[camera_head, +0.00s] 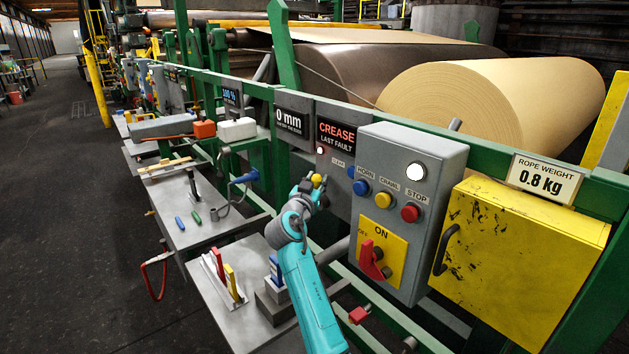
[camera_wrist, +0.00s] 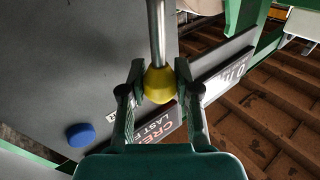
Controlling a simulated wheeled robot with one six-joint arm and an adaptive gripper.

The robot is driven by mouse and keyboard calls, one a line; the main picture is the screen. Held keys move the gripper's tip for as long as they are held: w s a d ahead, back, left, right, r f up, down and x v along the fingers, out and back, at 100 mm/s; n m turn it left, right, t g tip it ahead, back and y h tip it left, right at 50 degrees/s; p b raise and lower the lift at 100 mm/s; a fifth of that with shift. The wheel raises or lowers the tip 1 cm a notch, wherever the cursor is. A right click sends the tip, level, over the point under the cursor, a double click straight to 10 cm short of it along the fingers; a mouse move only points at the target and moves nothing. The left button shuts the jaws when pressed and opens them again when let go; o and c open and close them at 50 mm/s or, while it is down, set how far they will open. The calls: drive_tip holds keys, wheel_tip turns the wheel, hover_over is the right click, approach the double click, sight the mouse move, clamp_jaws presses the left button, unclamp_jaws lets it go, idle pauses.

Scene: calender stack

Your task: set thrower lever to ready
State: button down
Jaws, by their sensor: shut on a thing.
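My gripper (camera_head: 313,188) is in front of the grey panel below the CREASE sign (camera_head: 337,134). In the wrist view its two green fingers (camera_wrist: 159,78) are closed around a yellow knob (camera_wrist: 159,88). The knob sits on the end of a straight metal rod (camera_wrist: 156,32), which runs up out of that picture. I take this knob and rod to be the thrower lever. The yellow knob also shows in the head view (camera_head: 317,179), just at my gripper's tip. The rod's base and any position marks are hidden.
Right of my gripper is a grey control box (camera_head: 424,140) with blue, yellow and red buttons and a red switch handle (camera_head: 371,262). A yellow cabinet (camera_head: 522,255) stands further right. Below is a metal shelf (camera_head: 210,290) with red and yellow handles. A green rail (camera_head: 258,88) runs behind.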

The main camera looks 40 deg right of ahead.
drive_tip(key=s+m+h, duration=0.1)
drive_tip(key=m, duration=0.1)
drive_tip(key=s+f+m+h, duration=0.1)
drive_tip(key=m, duration=0.1)
drive_tip(key=s+m+h, duration=0.1)
drive_tip(key=s, duration=0.1)
drive_tip(key=shift+f+m, duration=0.3)
drive_tip(key=shift+m, duration=0.1)
drive_tip(key=shift+s+d+f+m+g+h, duration=0.1)
drive_tip(key=shift+s+f+m+g+h, duration=0.2)
drive_tip(key=shift+s+f+m+h, duration=0.5)
drive_tip(key=shift+s+r+m+g+h, duration=0.1)
drive_tip(key=shift+m+g+h, duration=0.3)
drive_tip(key=shift+m, duration=0.8)
drive_tip(key=shift+f, duration=0.15)
drive_tip(key=c, duration=0.8)
unclamp_jaws()
drive_tip(key=v, duration=0.7)
drive_tip(key=shift+f, duration=0.2)
drive_tip(key=shift+s, duration=0.1)
